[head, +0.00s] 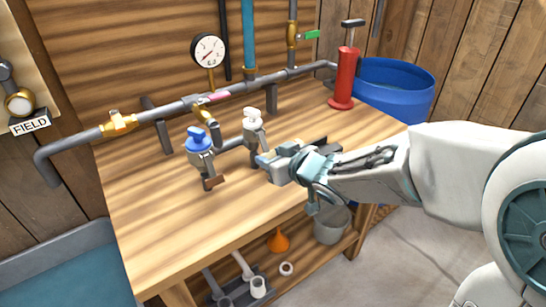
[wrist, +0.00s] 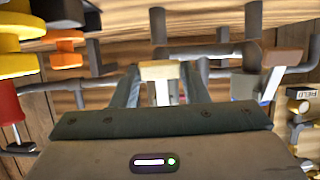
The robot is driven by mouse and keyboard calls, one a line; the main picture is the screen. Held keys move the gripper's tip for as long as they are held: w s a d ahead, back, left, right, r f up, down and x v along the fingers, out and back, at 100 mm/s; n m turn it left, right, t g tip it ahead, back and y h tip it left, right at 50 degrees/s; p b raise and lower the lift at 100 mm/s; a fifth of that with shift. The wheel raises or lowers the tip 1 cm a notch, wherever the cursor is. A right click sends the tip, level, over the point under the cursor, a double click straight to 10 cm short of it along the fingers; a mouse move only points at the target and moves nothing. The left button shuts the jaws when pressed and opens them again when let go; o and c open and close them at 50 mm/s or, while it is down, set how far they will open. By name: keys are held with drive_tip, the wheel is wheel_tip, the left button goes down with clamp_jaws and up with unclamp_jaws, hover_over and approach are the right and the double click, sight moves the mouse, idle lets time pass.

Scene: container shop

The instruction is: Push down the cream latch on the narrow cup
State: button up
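The cream latch (wrist: 161,70) shows in the wrist view as a pale block on a white strip, between my fingertips. My gripper (head: 264,161) is open, one finger on each side of the latch; whether they touch it I cannot tell. In the head view, a grey fitting with a cream cap (head: 253,115) stands just behind my gripper. Its lower part, where the narrow cup would show, is mostly hidden by my gripper. To its left is a second fitting with a blue cap (head: 199,139) and a brown latch (head: 214,182), also visible in the wrist view (wrist: 284,57).
A grey pipe (head: 75,144) with brass valves and a gauge (head: 209,50) runs behind the wooden bench (head: 160,230). A red pump (head: 345,75) and blue barrel (head: 400,85) stand at the back right. The bench's front left is clear. An orange funnel (head: 278,241) sits below.

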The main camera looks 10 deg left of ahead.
drive_tip(key=c, duration=0.4)
drive_tip(key=shift+o, duration=0.2)
drive_tip(key=f+b, duration=0.1)
drive_tip(key=b, duration=0.2)
drive_tip(key=shift+w+a+y, duration=0.1)
drive_tip(key=shift+y, duration=0.2)
drive_tip(key=b, duration=0.2)
drive_tip(key=t+y+b, duration=0.1)
drive_tip(key=b, duration=0.1)
drive_tip(key=shift+w+a+f+t, duration=0.15)
drive_tip(key=shift+a+t, duration=0.05)
drive_tip(key=shift+t, duration=0.1)
drive_tip(key=o, duration=1)
